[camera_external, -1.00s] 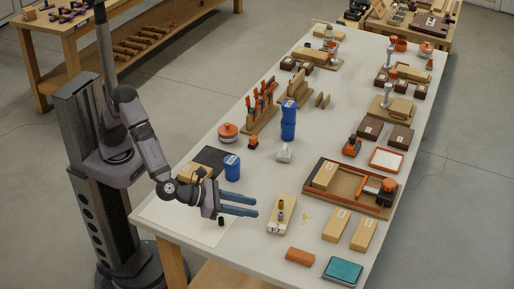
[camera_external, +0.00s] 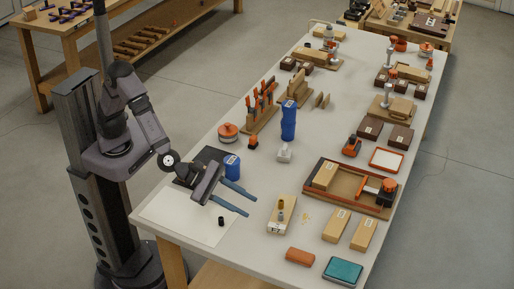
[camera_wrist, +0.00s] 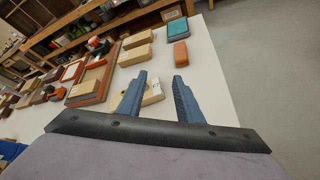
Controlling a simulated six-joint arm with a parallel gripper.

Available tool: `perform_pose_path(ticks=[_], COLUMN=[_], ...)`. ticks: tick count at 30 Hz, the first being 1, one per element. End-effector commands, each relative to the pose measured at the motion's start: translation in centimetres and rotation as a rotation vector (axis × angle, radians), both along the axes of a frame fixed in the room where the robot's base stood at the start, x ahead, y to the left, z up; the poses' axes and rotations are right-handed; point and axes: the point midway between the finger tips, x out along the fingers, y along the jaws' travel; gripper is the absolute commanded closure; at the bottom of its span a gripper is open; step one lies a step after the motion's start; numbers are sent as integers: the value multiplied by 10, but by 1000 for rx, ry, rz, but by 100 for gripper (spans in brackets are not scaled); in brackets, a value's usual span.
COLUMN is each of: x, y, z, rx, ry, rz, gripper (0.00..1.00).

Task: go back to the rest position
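My gripper (camera_external: 240,200) is above the near left part of the white table (camera_external: 262,182), with its blue fingers pointing right. The fingers stand apart with nothing between them. In the wrist view, my gripper (camera_wrist: 163,82) is also open and empty, and a wooden block lies beyond the fingers. A small black cylinder (camera_external: 221,221) stands on a white sheet (camera_external: 172,222) below and in front of my gripper.
A blue cup (camera_external: 232,167) stands close behind my gripper. A wooden block with small cylinders (camera_external: 281,215) lies to its right. An orange block (camera_external: 300,256) and a teal box (camera_external: 343,270) lie near the front edge. An orange-edged tray (camera_external: 345,186) is farther right.

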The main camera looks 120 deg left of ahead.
Motion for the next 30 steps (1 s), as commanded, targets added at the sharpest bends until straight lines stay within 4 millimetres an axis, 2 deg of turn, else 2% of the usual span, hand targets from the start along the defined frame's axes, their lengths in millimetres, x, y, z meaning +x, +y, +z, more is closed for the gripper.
perform_pose_path(ticks=[1, 5, 8, 11, 15, 18, 22, 25, 30], x=[-8, -39, -76, -121, -195, -247, -303, -331, -352], y=[-1, -10, -11, -5, 14, 34, 59, 73, 84], z=[16, 21, 20, 16, 11, 9, 10, 12, 13], rx=[101, 393, 616, 828, 1087, 1219, 1317, 1347, 1363], ry=[51, 188, 284, 372, 475, 528, 566, 577, 580], rz=[-124, -489, -778, -1078, -1511, -1802, -2115, -2277, -2408], gripper=[67, 67, 67, 67, 67, 67, 67, 67, 67])
